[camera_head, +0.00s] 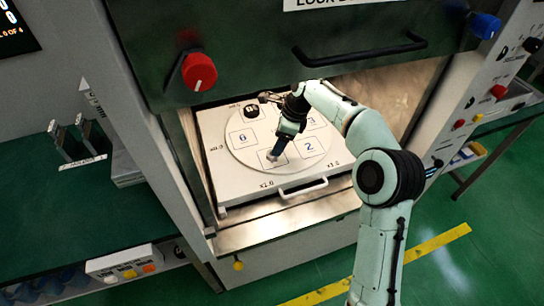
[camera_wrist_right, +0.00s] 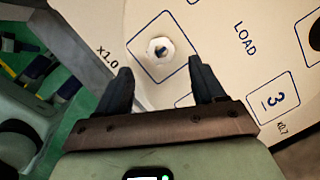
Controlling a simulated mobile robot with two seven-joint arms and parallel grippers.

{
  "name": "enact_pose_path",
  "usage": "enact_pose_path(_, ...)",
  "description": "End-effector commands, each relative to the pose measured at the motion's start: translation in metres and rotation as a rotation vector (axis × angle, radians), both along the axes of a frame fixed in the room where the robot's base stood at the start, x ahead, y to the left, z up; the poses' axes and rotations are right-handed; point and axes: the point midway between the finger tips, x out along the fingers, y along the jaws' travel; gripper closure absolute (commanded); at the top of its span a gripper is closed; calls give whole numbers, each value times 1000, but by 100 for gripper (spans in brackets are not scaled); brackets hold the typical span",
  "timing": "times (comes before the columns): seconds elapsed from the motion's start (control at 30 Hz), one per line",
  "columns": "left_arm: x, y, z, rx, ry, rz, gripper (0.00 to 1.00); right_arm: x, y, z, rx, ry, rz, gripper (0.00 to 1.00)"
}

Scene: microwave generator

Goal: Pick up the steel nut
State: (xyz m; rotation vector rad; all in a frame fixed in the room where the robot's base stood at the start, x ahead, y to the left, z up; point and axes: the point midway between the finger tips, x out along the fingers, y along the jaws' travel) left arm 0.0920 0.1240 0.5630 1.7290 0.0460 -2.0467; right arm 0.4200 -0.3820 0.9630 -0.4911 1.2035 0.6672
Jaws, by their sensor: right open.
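The steel nut (camera_wrist_right: 160,50) is a small shiny piece with a hole. It lies in a blue-outlined square on the pale round plate (camera_wrist_right: 215,14) in the right wrist view. My right gripper (camera_wrist_right: 162,74) is open, its dark fingers pointing at the plate. In that view the nut appears just past the fingertips, roughly between them; I cannot tell the height gap. In the head view my right gripper (camera_head: 276,154) reaches into the chamber over the front of the round plate (camera_head: 241,149). I cannot make out the nut there. My left gripper is not in view.
A white tray (camera_head: 225,188) with a front handle (camera_head: 303,188) carries the plate. A dark round object (camera_head: 251,110) sits at the plate's back left. The raised dark door (camera_head: 255,50) hangs above, and chamber walls stand on both sides. A green bench (camera_head: 60,210) is at left.

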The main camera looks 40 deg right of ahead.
Motion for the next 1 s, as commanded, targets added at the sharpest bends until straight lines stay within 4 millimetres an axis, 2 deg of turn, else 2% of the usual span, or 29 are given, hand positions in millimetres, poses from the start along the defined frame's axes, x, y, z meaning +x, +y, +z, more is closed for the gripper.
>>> enact_pose_path(0.17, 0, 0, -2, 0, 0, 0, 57, 2, 2, -12, 1, 1, 0, 31)
enact_pose_path(0.47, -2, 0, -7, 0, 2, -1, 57, 12, 11, -51, 1, 1, 1, 31)
enact_pose_path(0.77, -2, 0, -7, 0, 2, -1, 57, 13, 12, -55, 0, -1, 0, 31)
enact_pose_path(0.93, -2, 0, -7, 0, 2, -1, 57, 13, 12, -55, 0, -1, 0, 87)
enact_pose_path(0.97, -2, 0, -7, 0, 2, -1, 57, 13, 12, -55, 0, -1, 0, 95)
enact_pose_path(1.0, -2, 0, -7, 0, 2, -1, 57, 13, 12, -55, 0, -1, 0, 95)
